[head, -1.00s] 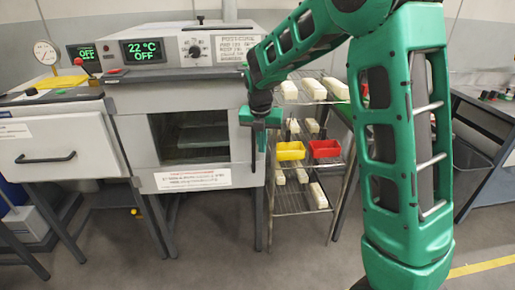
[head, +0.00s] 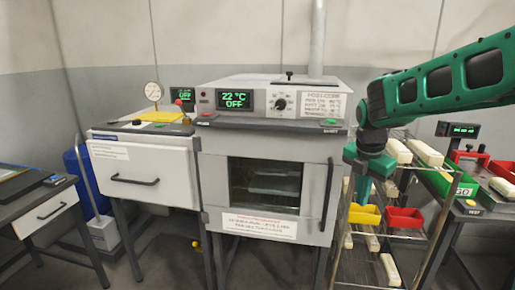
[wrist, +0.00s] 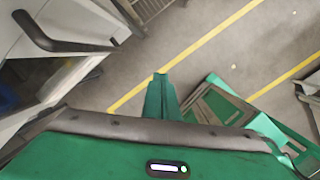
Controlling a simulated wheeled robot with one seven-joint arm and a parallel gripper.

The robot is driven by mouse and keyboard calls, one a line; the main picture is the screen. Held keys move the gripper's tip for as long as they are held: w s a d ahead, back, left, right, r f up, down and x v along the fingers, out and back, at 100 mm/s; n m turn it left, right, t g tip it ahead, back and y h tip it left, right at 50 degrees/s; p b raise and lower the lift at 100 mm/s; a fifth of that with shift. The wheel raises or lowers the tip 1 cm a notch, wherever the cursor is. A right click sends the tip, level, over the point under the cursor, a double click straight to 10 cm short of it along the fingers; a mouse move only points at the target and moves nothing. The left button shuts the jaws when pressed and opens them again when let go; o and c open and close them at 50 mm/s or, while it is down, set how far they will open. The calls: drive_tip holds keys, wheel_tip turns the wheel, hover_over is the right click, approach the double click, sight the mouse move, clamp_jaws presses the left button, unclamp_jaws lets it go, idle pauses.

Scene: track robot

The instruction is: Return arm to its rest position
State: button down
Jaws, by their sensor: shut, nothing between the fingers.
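My green arm (head: 435,82) reaches in from the right edge of the head view and bends down at the wrist. My gripper (head: 362,192) points downward in front of the wire rack, just right of the oven door. In the wrist view my gripper (wrist: 160,92) shows its green fingers together, with nothing between them, over the grey floor. My own green base parts (wrist: 225,105) show to the right in that view.
The oven (head: 265,150) reads 22 °C OFF and its door is shut, with a dark handle (head: 327,195) near my gripper. A rack (head: 345,262) holds a yellow bin (head: 364,215), a red bin (head: 404,217) and several pale blocks. Benches stand at both sides.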

drive_tip(key=s+d+m+g, duration=0.1)
drive_tip(key=s+d+m, duration=0.3)
drive_tip(key=s+m, duration=0.4)
drive_tip(key=s+d+m, duration=0.5)
drive_tip(key=s+m, duration=0.2)
drive_tip(key=s, duration=0.2)
drive_tip(key=s+f+m+y, duration=0.1)
drive_tip(key=s+f+m, duration=0.3)
drive_tip(key=s+m, duration=1.1)
drive_tip(key=shift+s+f+m+g+y, duration=0.15)
drive_tip(key=shift+s+m+g+y, duration=0.15)
drive_tip(key=shift+g, duration=0.1)
drive_tip(key=shift+d, duration=0.1)
